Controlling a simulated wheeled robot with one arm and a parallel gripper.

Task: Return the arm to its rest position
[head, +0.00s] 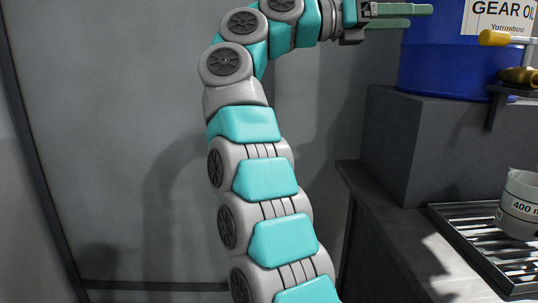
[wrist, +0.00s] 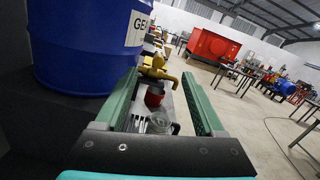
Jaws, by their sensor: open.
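My arm rises through the middle of the head view in grey and teal segments and bends right at the top. My gripper (head: 416,16) is at the top edge, pointing right, its green fingers overlapping the blue drum in the picture. In the wrist view, my gripper (wrist: 160,76) is open, with a wide gap between its two green fingers. I see nothing held between them. A brass tap (wrist: 158,69), a red object (wrist: 154,96) and a clear vessel (wrist: 160,122) show beyond and below the gap.
The blue gear oil drum (head: 432,60) stands on a dark block (head: 410,140) at right; it fills the wrist view's left (wrist: 85,45). A yellow-handled tap (head: 497,38) is at its front. A measuring jug (head: 520,205) stands on a slatted tray (head: 470,232). A grey wall (head: 110,100) is behind.

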